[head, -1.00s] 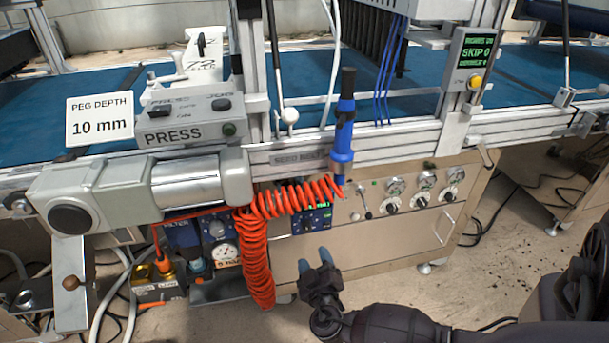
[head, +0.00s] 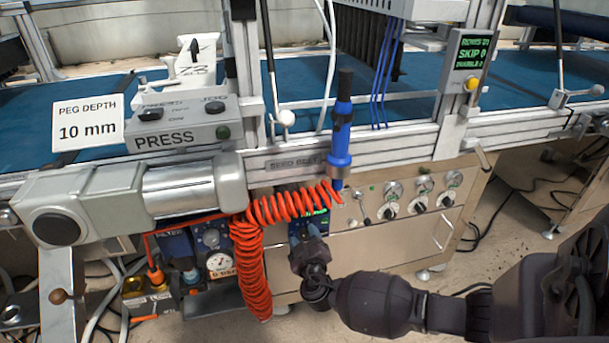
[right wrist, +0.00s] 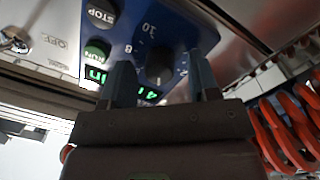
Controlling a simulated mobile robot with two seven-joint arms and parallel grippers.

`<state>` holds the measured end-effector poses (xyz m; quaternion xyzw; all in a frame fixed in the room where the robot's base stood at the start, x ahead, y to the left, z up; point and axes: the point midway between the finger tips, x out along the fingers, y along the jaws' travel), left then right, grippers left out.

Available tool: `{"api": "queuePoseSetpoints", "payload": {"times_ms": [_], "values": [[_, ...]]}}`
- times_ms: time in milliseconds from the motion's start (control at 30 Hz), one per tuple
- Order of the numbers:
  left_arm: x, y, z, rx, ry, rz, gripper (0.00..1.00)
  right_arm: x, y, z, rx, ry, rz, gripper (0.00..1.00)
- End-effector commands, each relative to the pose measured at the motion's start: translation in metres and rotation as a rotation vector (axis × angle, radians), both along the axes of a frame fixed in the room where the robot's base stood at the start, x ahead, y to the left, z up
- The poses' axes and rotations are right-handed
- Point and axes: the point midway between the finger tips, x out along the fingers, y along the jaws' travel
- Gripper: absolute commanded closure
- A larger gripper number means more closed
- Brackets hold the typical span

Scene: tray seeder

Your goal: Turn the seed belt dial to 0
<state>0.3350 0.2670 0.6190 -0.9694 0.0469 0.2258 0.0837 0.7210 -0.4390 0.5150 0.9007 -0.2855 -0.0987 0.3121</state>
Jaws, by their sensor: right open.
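The seed belt control is a blue panel (right wrist: 185,28) below the "SEED BELT" label (head: 295,163). In the right wrist view it carries a black dial (right wrist: 160,64) with numerals around it; 10, 8 and 2 can be made out. Its exact pointer setting is hard to tell. A green lit readout (right wrist: 146,93) beside it is partly hidden by a finger. My right gripper (head: 304,232) is open in front of the panel, and its fingers (right wrist: 161,78) stand on either side of the dial in the picture. Contact cannot be told. My left gripper is not in view.
A STOP button (right wrist: 102,12) and a green RUN button (right wrist: 97,52) sit beside the dial. A coiled orange hose (head: 252,260) hangs close left of my right gripper. A blue tool (head: 340,150) hangs above. Several knobs and gauges (head: 417,206) line the cabinet to the right.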

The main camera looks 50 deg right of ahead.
Motion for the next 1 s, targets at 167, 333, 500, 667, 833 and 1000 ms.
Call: {"api": "queuePoseSetpoints", "payload": {"times_ms": [167, 333, 500, 667, 833, 1000], "values": [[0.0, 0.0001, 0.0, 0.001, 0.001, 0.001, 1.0, -0.0002, 0.0001, 0.0001, 0.0, 0.0, 0.0, 0.6], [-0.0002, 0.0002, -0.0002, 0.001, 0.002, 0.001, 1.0, -0.0003, 0.0002, 0.0, 0.0, 0.0, 0.0, 0.86], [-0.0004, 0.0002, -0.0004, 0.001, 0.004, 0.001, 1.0, -0.0004, 0.0001, 0.0, -0.003, 0.001, -0.001, 0.94], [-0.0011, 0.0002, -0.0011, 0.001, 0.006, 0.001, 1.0, -0.0006, 0.0002, -0.0005, -0.025, 0.015, -0.001, 0.94], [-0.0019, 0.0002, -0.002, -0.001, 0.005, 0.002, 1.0, -0.0009, 0.0002, -0.0013, -0.09, 0.056, -0.001, 0.94], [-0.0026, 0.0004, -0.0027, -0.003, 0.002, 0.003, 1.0, -0.0011, 0.0, -0.0017, -0.201, 0.123, -0.003, 0.94]]}}
